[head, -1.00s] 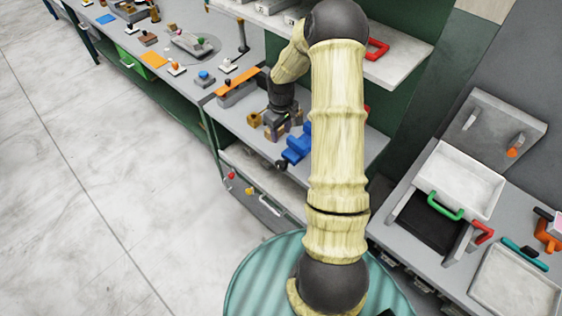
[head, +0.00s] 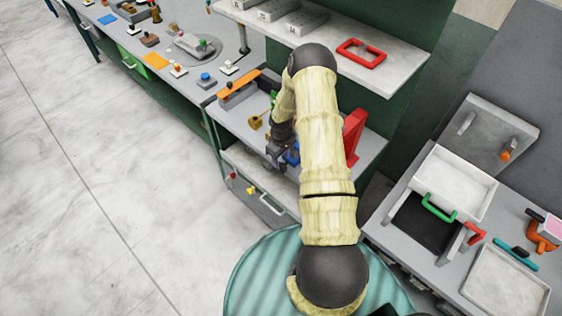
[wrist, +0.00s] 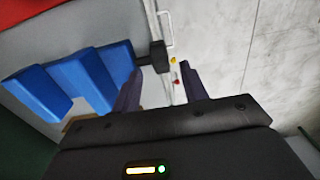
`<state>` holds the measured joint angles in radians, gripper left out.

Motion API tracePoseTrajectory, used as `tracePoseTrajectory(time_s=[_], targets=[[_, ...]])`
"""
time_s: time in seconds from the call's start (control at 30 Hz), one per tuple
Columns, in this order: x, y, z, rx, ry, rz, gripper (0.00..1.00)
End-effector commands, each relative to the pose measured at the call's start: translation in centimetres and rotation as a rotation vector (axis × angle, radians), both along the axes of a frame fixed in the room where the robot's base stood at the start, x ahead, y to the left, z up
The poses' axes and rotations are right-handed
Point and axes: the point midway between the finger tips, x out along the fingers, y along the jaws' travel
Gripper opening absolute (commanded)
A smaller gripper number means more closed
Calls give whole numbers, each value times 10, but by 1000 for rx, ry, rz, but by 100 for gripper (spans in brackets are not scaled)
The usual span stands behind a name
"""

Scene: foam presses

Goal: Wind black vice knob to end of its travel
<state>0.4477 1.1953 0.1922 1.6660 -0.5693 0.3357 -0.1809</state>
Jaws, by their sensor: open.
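The black vice knob (wrist: 154,57) shows in the wrist view at the front end of the blue vice (wrist: 85,78), just beyond my gripper's fingertips. My gripper (wrist: 161,87) is open, its two dark fingers apart, with the knob ahead of the gap and nearer the left finger. I cannot tell whether a finger touches it. In the head view my gripper (head: 277,153) is over the bench's front edge beside the blue vice (head: 292,155), which is mostly hidden by my arm. The knob is hidden in the head view.
Below the bench edge are a drawer handle (head: 271,204), a red knob (head: 232,176) and a yellow knob (head: 251,190). A red upright part (head: 354,132) stands right of my arm. A shelf (head: 385,72) with a red frame hangs above. The floor at left is clear.

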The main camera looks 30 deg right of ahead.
Motion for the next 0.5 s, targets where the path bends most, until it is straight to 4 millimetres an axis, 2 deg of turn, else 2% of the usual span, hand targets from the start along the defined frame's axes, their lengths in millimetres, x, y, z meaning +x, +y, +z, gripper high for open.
tracePoseTrajectory(time_s=[0.3,0.5], targets=[[-1,0,-34,0,2,1,44],[0,0,-41,0,1,1,44]])
